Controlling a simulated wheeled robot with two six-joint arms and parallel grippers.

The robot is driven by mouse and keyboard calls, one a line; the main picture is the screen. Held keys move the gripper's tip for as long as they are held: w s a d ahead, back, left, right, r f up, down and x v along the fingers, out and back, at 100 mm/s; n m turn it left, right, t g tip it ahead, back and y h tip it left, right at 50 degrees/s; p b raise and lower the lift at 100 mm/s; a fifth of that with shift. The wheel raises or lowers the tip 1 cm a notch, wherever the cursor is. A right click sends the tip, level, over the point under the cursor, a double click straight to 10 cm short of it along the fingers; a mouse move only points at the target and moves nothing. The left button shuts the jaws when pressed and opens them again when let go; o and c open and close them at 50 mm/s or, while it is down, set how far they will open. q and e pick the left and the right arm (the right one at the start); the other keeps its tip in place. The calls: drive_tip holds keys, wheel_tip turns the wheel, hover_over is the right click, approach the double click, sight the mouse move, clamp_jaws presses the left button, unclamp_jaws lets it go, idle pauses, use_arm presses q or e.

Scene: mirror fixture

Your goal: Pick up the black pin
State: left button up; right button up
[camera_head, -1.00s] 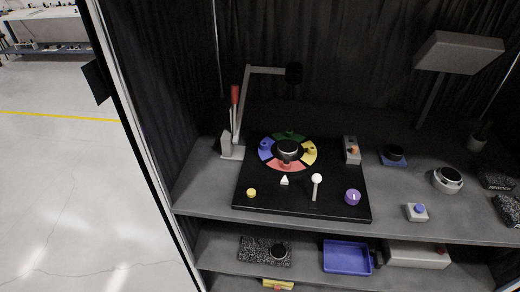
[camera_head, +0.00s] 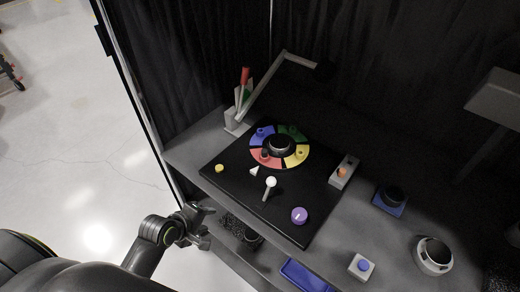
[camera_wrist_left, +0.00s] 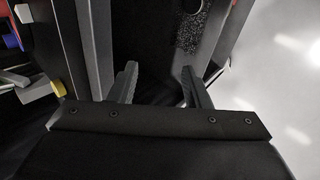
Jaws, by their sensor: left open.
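My left gripper (camera_head: 206,224) is open and empty, off the front left edge of the shelf, well short of the peg. In the left wrist view its two fingers (camera_wrist_left: 158,78) are apart with nothing held between them. The peg cannot be made out in the wrist view. My right gripper is not in view.
A white-knobbed lever (camera_head: 269,187), a yellow button (camera_head: 219,168) and a purple knob (camera_head: 299,215) stand on the board. A lamp-like arm (camera_head: 262,92) rises behind it. The shelf edge and a lower shelf with a blue tray (camera_head: 303,276) lie near my gripper.

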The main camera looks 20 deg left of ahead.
use_arm(q)
drive_tip(key=w+d+r+n+t+h, duration=0.25)
drive_tip(key=r+n, duration=0.35)
drive_tip(key=r, duration=0.3)
drive_tip(key=n+t+h, duration=0.2)
drive_tip(key=n, duration=0.7)
approach(263, 152)
drive_tip(key=shift+g, duration=0.25)
drive_tip(key=p+x, duration=0.1)
drive_tip(key=x, duration=0.6)
drive_tip(key=shift+d+f+p, duration=0.15)
drive_tip(key=shift+f+p, duration=0.05)
drive_tip(key=shift+p, duration=0.1)
drive_tip(key=x, duration=0.4)
drive_tip(key=shift+w+r+p, duration=0.3)
drive_tip(key=shift+w+p, duration=0.1)
drive_tip(key=shift+w, duration=0.05)
drive_tip(key=shift+w+d+f, duration=0.2)
drive_tip(key=shift+w, duration=0.1)
clamp_jaws()
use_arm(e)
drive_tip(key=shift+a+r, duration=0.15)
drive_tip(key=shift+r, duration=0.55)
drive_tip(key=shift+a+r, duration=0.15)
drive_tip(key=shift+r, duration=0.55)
